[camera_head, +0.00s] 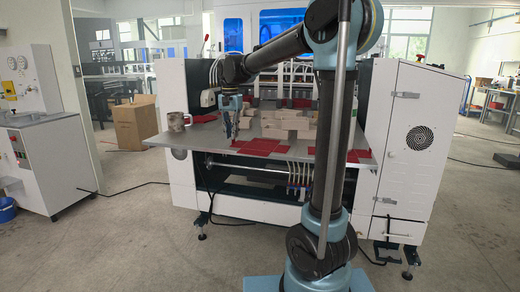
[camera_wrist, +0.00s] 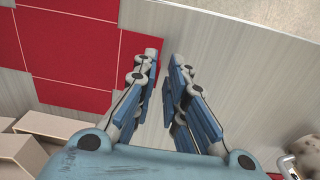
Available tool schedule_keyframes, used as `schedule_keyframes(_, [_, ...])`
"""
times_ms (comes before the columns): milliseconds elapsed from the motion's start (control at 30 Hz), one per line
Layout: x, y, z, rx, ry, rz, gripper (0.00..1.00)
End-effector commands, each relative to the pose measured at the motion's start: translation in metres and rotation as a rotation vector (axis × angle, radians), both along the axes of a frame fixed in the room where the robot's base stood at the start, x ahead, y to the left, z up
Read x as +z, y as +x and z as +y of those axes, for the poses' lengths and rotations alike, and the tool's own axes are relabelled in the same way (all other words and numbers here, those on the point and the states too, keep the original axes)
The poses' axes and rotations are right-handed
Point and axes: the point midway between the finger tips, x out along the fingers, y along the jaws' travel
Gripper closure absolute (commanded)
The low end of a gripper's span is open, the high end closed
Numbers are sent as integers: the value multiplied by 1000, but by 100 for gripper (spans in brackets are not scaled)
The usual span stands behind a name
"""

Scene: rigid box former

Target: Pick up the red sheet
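Several flat red sheets lie on the grey metal table (camera_head: 200,140). A group of them (camera_head: 262,147) lies near the table's front edge in the head view. In the wrist view red sheets lie side by side at the left, with one sheet (camera_wrist: 72,95) just left of my fingers and others (camera_wrist: 75,38) beyond it. My gripper (camera_head: 230,138) points down over the table, left of the front group. In the wrist view my gripper (camera_wrist: 164,56) has a narrow gap between its fingers, with only bare grey table showing in it. I cannot tell the fingertips' height above the table.
Pale boxes (camera_head: 285,122) stand behind the front sheets and show at the lower left of the wrist view (camera_wrist: 55,125). A white machine cabinet (camera_head: 408,150) adjoins the table at the right. Bare table lies left of my gripper.

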Motion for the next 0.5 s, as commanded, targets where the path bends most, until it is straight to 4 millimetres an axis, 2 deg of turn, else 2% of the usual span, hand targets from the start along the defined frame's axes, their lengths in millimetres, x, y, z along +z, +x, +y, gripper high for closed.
schedule_keyframes(200, [-23,0,-1,0,0,0,88])
schedule_keyframes(467, [-26,0,-1,0,0,0,88])
schedule_keyframes(500, [-26,0,-1,0,0,0,90])
